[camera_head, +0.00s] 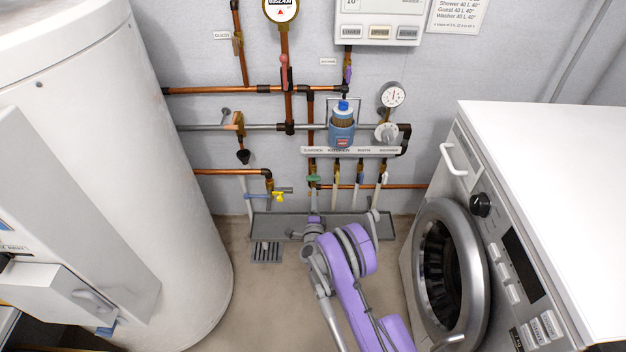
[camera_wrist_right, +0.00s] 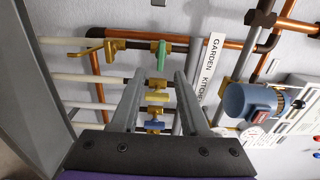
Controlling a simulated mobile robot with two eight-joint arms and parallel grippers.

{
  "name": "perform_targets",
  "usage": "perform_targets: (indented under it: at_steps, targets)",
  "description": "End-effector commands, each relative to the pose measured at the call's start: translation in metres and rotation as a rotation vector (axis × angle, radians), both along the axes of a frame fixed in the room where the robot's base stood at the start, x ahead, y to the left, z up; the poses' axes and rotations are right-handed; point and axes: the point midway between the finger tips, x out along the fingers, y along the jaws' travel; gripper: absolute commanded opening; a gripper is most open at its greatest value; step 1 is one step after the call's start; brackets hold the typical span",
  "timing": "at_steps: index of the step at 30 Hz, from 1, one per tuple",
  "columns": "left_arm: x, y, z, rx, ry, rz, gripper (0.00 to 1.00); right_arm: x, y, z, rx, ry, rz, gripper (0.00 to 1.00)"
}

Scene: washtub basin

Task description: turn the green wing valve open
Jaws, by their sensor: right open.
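The green wing valve (camera_head: 314,178) is on the leftmost outlet pipe under the labelled manifold in the head view. In the right wrist view the green valve (camera_wrist_right: 161,56) shows edge-on, as a narrow upright handle on a brass body. My right gripper (camera_head: 314,221) is below the valve in the head view. In the right wrist view the gripper (camera_wrist_right: 160,78) is open, and the green valve is just past its fingertips, in line with the gap. Nothing is visibly held. My left gripper is not in view.
A yellow valve (camera_wrist_right: 157,97) and blue valve (camera_wrist_right: 154,125) sit on neighbouring pipes. A white tank (camera_head: 100,170) stands left, a washing machine (camera_head: 540,190) right. A grey tray (camera_head: 360,226) lies along the wall.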

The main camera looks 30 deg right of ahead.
Motion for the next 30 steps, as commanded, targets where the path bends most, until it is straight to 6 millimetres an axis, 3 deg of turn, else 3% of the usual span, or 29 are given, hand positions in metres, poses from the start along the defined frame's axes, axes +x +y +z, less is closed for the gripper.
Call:
perform_targets:
  at_steps: [15,28,30]
  targets:
    - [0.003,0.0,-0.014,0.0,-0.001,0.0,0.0,0.075,-0.046,0.0,-0.003,0.003,0.002,0.45]
    - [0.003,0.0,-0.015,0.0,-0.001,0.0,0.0,0.086,-0.052,0.001,-0.003,0.003,0.003,0.45]
    - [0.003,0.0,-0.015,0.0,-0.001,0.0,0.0,0.086,-0.052,0.001,-0.003,0.003,0.003,0.36]
